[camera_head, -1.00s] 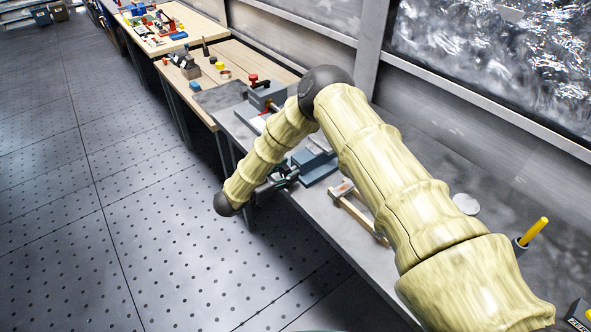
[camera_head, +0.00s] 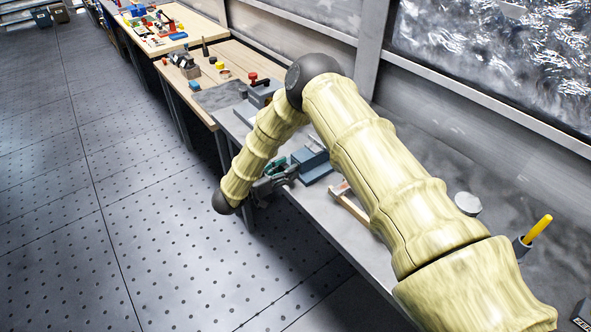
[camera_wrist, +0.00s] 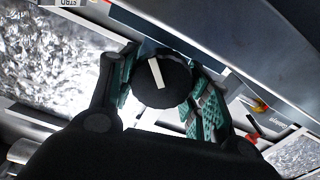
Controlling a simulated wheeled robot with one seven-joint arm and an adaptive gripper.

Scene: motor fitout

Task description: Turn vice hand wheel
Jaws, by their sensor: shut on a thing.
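The vice hand wheel (camera_wrist: 162,82) is a round black knob with a white stripe across its face in the wrist view. My gripper (camera_wrist: 160,88) has its green-padded fingers closed on both sides of the wheel. In the head view my gripper (camera_head: 280,170) is at the bench's front edge, beside the blue-grey vice (camera_head: 314,166). The wheel itself is not clear there, and my arm covers part of that area.
The grey bench (camera_head: 345,240) carries a wooden frame (camera_head: 350,207), a pale disc (camera_head: 467,203) and a cup with a yellow-handled tool (camera_head: 537,230). A red-knobbed device (camera_head: 262,90) stands behind my arm.

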